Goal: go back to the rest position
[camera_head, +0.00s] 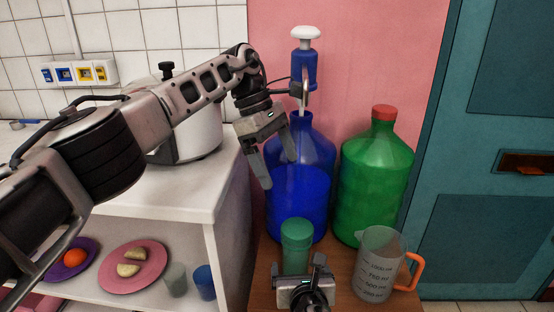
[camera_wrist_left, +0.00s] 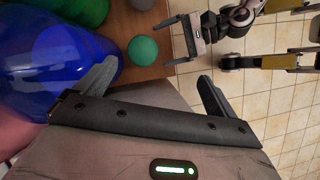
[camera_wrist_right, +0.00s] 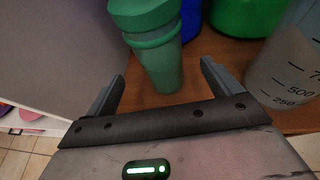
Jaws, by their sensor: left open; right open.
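My left gripper (camera_head: 280,165) is open and empty, in front of the blue bottle (camera_head: 300,195) in the head view. In the left wrist view the left gripper (camera_wrist_left: 155,90) has its jaws apart with nothing between them. My right gripper (camera_head: 304,280) is low, at the front of the small wooden table. In the right wrist view the right gripper (camera_wrist_right: 162,85) is open, its fingers apart on either side of the lower part of a green cup (camera_wrist_right: 157,50). The cup stands upright beyond the fingertips; contact cannot be told.
A green bottle (camera_head: 377,170) with a red cap and a measuring jug (camera_head: 376,265) with an orange handle stand at the right. A pump (camera_head: 305,65) tops the blue bottle. A white shelf (camera_head: 190,200) holds a pot (camera_head: 195,130) and plates. A teal door (camera_head: 490,150) is at the right.

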